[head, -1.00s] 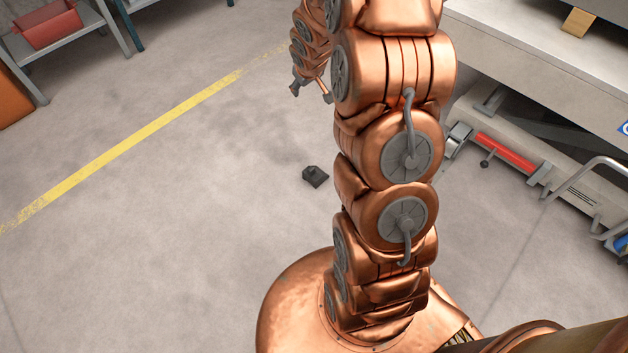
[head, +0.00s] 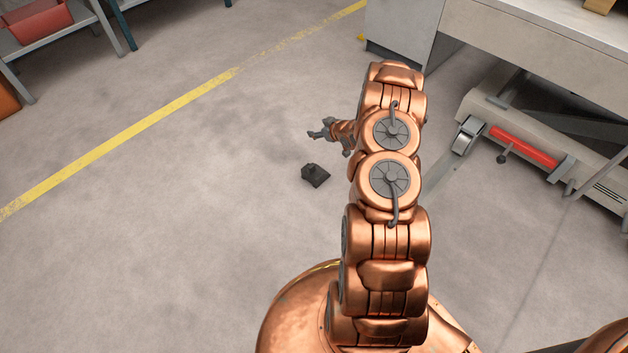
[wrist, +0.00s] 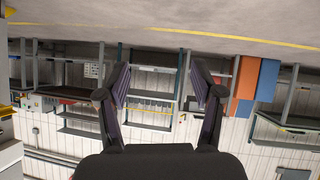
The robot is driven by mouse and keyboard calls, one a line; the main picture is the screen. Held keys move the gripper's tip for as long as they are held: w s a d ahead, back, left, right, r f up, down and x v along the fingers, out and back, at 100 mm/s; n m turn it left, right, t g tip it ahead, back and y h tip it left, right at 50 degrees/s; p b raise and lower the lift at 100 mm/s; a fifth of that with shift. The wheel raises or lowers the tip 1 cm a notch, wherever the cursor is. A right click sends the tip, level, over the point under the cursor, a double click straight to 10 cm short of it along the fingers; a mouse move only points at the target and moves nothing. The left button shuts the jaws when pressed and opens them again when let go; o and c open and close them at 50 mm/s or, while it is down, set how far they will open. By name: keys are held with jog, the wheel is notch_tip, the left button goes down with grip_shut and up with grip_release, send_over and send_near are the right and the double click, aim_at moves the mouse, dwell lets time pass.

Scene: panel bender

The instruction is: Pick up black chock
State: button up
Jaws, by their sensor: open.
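The black chock (head: 315,175) is a small dark block on the grey concrete floor near the middle of the head view. My gripper (head: 314,134) is above and slightly right of it in that picture, apart from it, with its fingers pointing left. In the wrist view my gripper (wrist: 160,88) has its two dark fingers spread wide with nothing between them. The chock does not show in the wrist view, which looks across to shelves and a wall and appears upside down.
A wheeled machine frame with a red cylinder (head: 524,146) stands at the right. A grey cabinet (head: 402,28) is at the top. A shelf with a red bin (head: 38,20) is at the top left. A yellow line (head: 130,143) crosses the floor. Floor left of the chock is clear.

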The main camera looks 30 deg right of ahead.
jog(key=s+f+t+y+b, duration=0.1)
jog(key=s+f+b, duration=0.25)
jog(key=f, duration=0.75)
jog(key=t+y+b, duration=0.2)
jog(key=b, duration=0.1)
send_near(313, 168)
jog(key=w, duration=0.3)
jog(key=shift+w+a+f+b, duration=0.4)
jog(key=shift+a+f+b, duration=0.1)
jog(key=shift+f, duration=0.1)
jog(key=b+x, duration=0.4)
jog(key=x, duration=0.2)
jog(key=shift+w+f, duration=0.15)
jog(key=shift+w+a, duration=0.1)
jog(key=shift+w, duration=0.15)
jog(key=shift+c, duration=0.3)
grip_shut()
